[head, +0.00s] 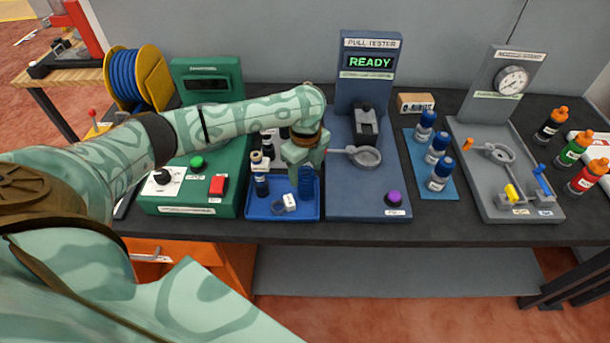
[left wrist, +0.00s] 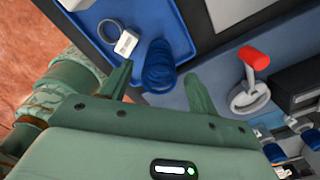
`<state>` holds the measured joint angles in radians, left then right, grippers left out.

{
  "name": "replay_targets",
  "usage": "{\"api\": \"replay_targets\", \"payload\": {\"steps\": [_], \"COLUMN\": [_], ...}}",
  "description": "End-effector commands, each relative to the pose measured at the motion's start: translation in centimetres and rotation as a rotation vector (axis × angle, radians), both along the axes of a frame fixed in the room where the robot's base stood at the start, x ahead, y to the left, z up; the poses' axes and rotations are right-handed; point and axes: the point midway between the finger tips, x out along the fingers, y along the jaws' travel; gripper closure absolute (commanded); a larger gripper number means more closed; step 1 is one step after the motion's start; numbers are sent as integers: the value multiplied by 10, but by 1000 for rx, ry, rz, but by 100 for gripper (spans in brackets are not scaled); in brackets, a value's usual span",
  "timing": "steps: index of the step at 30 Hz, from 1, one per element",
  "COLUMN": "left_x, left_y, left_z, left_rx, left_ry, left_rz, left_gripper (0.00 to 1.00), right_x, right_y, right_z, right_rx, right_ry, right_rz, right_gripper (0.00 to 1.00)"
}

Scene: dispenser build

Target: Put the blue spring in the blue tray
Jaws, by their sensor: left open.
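The blue spring (head: 306,183) stands at the right side of the blue tray (head: 253,212), under my left gripper (head: 306,166). In the left wrist view the spring (left wrist: 158,66) shows between the two spread green fingers, with space on both sides. It overlaps the corner of the tray (left wrist: 178,22) there; whether it touches the tray floor I cannot tell. The left gripper is open and its fingers appear apart from the spring. My right gripper is not in view.
Blue-capped bottles (head: 438,175) stand further right.

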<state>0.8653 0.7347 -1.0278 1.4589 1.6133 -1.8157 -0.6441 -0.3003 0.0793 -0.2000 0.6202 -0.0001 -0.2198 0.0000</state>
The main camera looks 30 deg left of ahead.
Motion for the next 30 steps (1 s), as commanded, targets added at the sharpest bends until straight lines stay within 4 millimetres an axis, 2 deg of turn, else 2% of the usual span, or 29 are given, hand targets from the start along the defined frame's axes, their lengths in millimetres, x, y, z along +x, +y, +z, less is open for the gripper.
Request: {"api": "replay_targets", "payload": {"steps": [1, 6, 13, 22, 25, 28, 30], "left_x": [0, 1, 0, 0, -3, -14, -28], "left_y": [0, 0, 0, 0, -7, -33, -63], "left_z": [20, 57, 79, 79, 73, 52, 31], "left_rx": [0, 0, 0, -1, -3, -20, -50], "left_ry": [-4, -3, 0, 1, -4, -35, -84], "left_rz": [-3, -1, -1, -1, -4, -7, 6], "left_gripper": [40, 40, 40, 40, 40, 40, 40], "right_x": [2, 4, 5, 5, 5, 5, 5], "right_y": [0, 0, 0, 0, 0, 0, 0], "right_z": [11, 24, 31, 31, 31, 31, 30], "right_rx": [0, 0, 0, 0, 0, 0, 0], "right_ry": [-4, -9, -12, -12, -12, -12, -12], "right_rz": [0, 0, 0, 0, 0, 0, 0], "right_gripper": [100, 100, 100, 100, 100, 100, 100]}}
